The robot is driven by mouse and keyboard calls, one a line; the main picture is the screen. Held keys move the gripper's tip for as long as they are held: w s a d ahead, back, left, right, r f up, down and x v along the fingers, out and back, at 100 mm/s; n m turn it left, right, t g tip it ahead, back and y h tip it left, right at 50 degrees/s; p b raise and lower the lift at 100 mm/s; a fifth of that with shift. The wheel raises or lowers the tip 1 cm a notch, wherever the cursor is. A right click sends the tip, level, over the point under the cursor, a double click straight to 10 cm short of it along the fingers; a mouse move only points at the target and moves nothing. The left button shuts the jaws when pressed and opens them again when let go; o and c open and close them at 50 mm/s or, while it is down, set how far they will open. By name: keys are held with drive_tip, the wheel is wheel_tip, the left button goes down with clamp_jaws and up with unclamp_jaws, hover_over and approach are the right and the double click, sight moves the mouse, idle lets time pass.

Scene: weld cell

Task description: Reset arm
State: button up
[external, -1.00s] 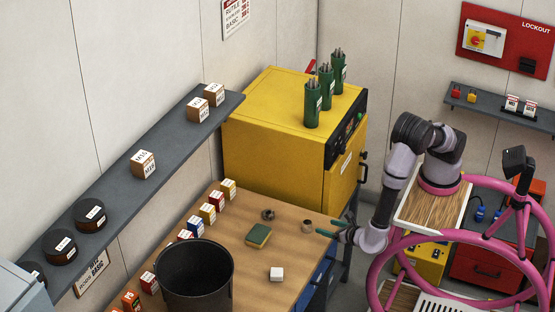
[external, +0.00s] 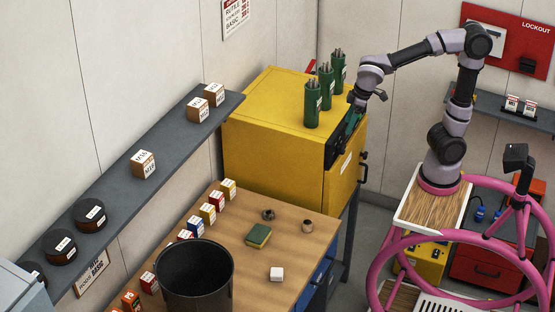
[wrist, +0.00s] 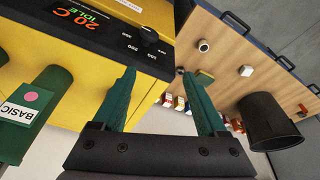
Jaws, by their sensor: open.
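My gripper (external: 350,124) is raised in front of the yellow oven's (external: 260,100) control panel, in the external view. In the wrist view my gripper (wrist: 160,90) shows two green fingers spread apart with nothing between them. My arm is folded up and bends over from its base at the right. The oven's dark panel with an orange readout (wrist: 75,15) is close beyond the left finger in the wrist view. Whether a finger touches the oven I cannot tell.
Green rod canisters (external: 312,104) stand on the oven, close to my gripper. The wooden bench (external: 240,285) below holds a black bin (external: 195,275), a green-yellow sponge (external: 258,236), a white block (external: 277,274), a small brown cup (external: 307,226) and several small boxes. A grey shelf (external: 115,180) runs along the wall.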

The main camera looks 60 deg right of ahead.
drive_tip(key=s+d+r+m+t+y, duration=0.1)
drive_tip(key=s+d+r+m+t, duration=0.3)
drive_tip(key=s+d+m, duration=0.4)
drive_tip(key=shift+s+d+r+m, duration=0.25)
drive_tip(key=shift+s+d, duration=0.5)
drive_tip(key=shift+d, duration=1.7)
drive_tip(key=shift+f, duration=0.1)
